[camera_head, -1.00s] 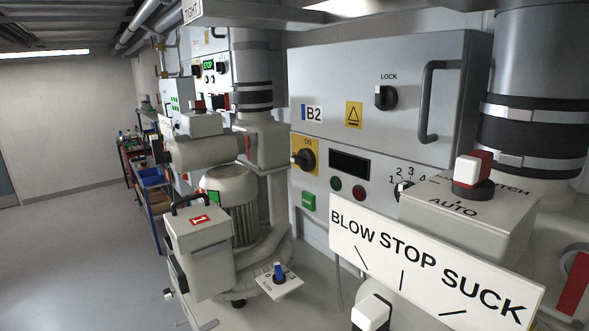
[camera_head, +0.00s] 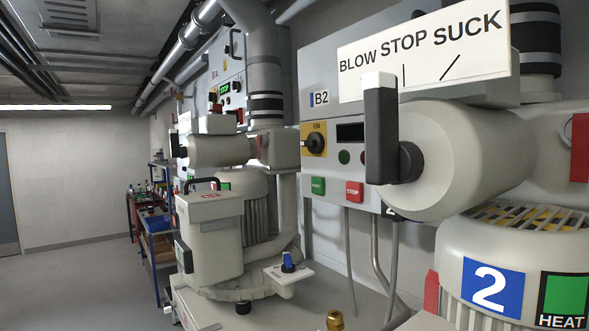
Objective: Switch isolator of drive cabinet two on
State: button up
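The grey drive cabinet marked B2 (camera_head: 318,72) hangs on the wall right of centre, partly covered by nearer machinery. Its isolator (camera_head: 314,143) is a black rotary knob on a yellow plate marked ON above it. The knob's pale-tipped handle points to the left, away from the ON word. A green START button (camera_head: 317,186) and a red STOP button (camera_head: 354,191) are below it, with a dark display to its right. My gripper is not in view.
A black lever with a white top (camera_head: 380,130) on a large cylinder stands close in front, under a BLOW STOP SUCK sign (camera_head: 425,45). A blower motor marked 2 (camera_head: 492,285) fills the lower right. Another blower (camera_head: 215,240) stands left. Open floor (camera_head: 75,290) lies far left.

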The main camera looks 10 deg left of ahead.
aim_at(315, 142)
jog(key=k, duration=1.05)
jog(key=u, duration=0.7)
jog(key=i, duration=2.5)
jog(key=z, duration=0.7)
